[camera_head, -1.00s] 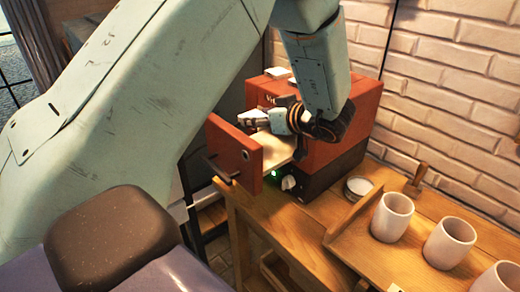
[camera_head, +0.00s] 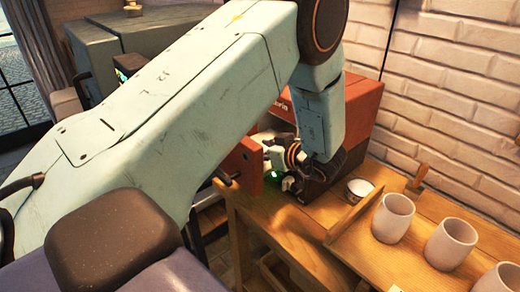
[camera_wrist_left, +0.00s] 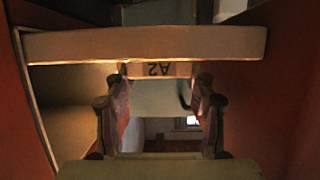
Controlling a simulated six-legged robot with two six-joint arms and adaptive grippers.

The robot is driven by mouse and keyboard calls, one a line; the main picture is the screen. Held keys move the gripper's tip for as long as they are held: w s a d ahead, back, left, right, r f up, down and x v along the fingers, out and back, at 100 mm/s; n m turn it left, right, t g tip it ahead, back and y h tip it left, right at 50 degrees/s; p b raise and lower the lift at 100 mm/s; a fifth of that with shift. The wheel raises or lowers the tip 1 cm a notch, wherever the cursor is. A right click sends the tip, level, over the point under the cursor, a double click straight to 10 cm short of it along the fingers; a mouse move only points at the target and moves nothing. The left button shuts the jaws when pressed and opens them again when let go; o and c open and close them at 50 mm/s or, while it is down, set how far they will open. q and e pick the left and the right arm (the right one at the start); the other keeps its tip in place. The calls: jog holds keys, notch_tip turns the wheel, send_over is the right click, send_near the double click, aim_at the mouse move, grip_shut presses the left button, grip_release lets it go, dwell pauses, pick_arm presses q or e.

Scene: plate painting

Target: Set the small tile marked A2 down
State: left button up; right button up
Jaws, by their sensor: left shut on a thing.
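The small tile marked A2 (camera_wrist_left: 158,69) is between the fingertips of my left gripper in the left wrist view, its label upside down. My left gripper (camera_wrist_left: 159,88) is shut on it. In the head view the left gripper (camera_head: 276,156) is at the open front of the red box-like oven (camera_head: 360,103), beside its open red door (camera_head: 243,167); the tile cannot be made out there. A pale bar-like edge (camera_wrist_left: 145,45) runs across the wrist view just beyond the tile; whether they touch is unclear. My right gripper is not in view.
Red walls (camera_wrist_left: 288,105) flank the gripper in the wrist view. A wooden table (camera_head: 290,225) is below, with a small white bowl (camera_head: 359,189), a wooden tray (camera_head: 460,215) and white cups (camera_head: 393,218) to the right. A brick wall (camera_head: 450,90) is behind.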

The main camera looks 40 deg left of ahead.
pick_arm(q)
jog(key=shift+s+f, duration=0.1)
jog(key=shift+f, duration=0.05)
jog(key=o, duration=0.9)
jog(key=shift+f, duration=0.1)
jog(key=shift+r, duration=0.3)
jog(key=p+v, duration=0.8)
jog(key=v, duration=0.4)
